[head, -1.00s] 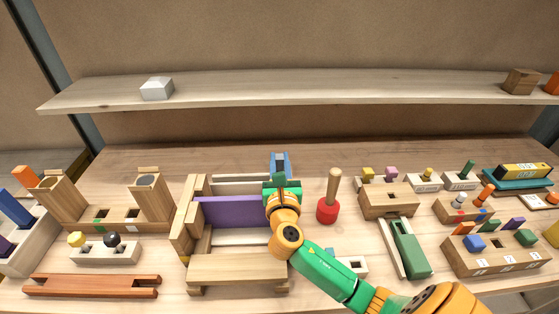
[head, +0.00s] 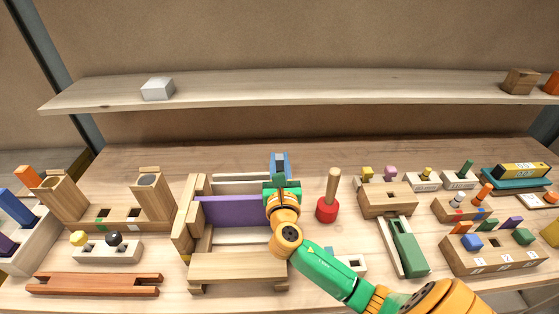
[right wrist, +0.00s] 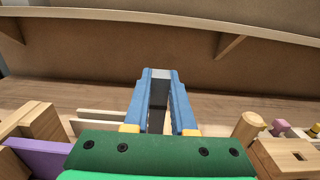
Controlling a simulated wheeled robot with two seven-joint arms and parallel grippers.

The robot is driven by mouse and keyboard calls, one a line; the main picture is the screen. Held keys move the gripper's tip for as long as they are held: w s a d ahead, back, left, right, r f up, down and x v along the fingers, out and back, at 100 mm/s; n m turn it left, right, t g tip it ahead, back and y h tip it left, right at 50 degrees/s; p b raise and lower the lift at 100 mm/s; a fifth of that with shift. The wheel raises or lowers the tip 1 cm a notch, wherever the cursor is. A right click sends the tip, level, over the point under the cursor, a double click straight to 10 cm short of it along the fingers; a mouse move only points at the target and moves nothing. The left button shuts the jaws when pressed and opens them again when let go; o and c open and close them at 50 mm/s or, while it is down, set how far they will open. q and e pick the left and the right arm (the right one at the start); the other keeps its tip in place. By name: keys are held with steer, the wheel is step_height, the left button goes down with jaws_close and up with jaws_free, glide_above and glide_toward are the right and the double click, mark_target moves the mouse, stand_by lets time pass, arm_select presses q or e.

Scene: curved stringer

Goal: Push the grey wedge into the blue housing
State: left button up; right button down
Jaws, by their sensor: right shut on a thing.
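My right gripper (head: 280,162) reaches forward over the middle of the bench. Its green palm shows at the bottom of the right wrist view, and two blue, finger-like parts (right wrist: 182,105) extend from yellow bases. A grey piece (right wrist: 158,92), seemingly the wedge, sits between their far ends; the gripper is shut on it. It also shows as a small grey patch (head: 279,159) in the head view. I cannot make out a blue housing separate from these blue parts. My left gripper is not in view.
A wooden frame with a purple panel (head: 232,211) stands left of my right gripper. A red-based wooden peg (head: 327,210) stands close on its right. Wooden fixtures with coloured pieces fill both sides. A shelf (head: 320,87) runs across the back.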

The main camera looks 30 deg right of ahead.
steer(key=shift+f, duration=0.15)
steer(key=shift+f+b, duration=0.35)
steer(key=shift+b, duration=0.05)
steer(key=shift+f+b, duration=1.4)
steer(key=shift+f, duration=0.45)
steer(key=c, duration=0.7)
jaws_free()
steer(key=shift+o, duration=0.2)
steer(key=b+v, duration=0.1)
steer(key=v, duration=0.6)
steer(key=shift+s, duration=0.15)
